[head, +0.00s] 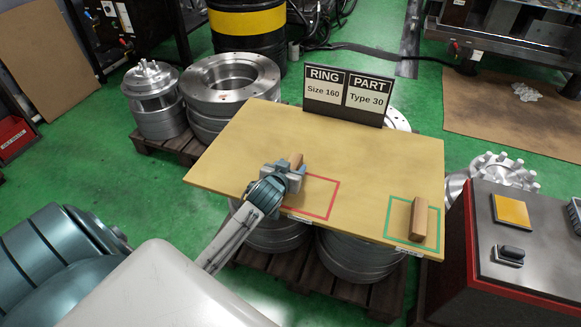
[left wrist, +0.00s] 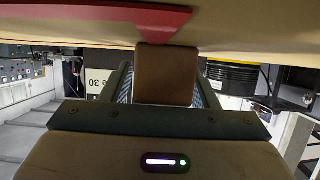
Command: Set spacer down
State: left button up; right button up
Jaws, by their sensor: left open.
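A brown wooden spacer (head: 297,159) sits at my left gripper (head: 291,172), by the upper left part of the red outline (head: 338,199) on the tan board (head: 330,150). In the left wrist view the spacer (left wrist: 165,75) is between the two fingers of my left gripper (left wrist: 165,88), and its end meets the board by a red line (left wrist: 100,18). The jaws are open, with a finger on each side of it; contact is hard to tell. A second wooden spacer (head: 418,220) lies inside the green outline (head: 400,202). My right gripper is out of view.
A sign (head: 345,94) reading "RING Size 160" and "PART Type 30" stands at the board's back edge. A red and black control box (head: 515,240) is at the right. The middle of the board is clear. Metal rings (head: 230,78) stand behind it.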

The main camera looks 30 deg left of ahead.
pick_arm(q)
jog(key=shift+r, duration=0.15)
jog(key=p+v, duration=0.1)
jog(key=v, duration=1)
jog(key=shift+s, duration=0.15)
jog(key=shift+s+d+r, duration=0.1)
jog(key=shift+s+d, duration=0.05)
jog(key=shift+s, duration=0.15)
jog(key=s+d+f+m+g+h, duration=0.1)
jog(key=s+d+f+g+h, duration=0.1)
jog(key=s+d, duration=0.3)
jog(key=s+d+f+m+g+h, duration=0.2)
jog(key=s+d+f+g, duration=0.1)
jog(key=s, duration=1)
jog(key=shift+d+f+g, duration=0.3)
jog(key=shift+d+f, duration=0.5)
jog(key=shift+d, duration=0.25)
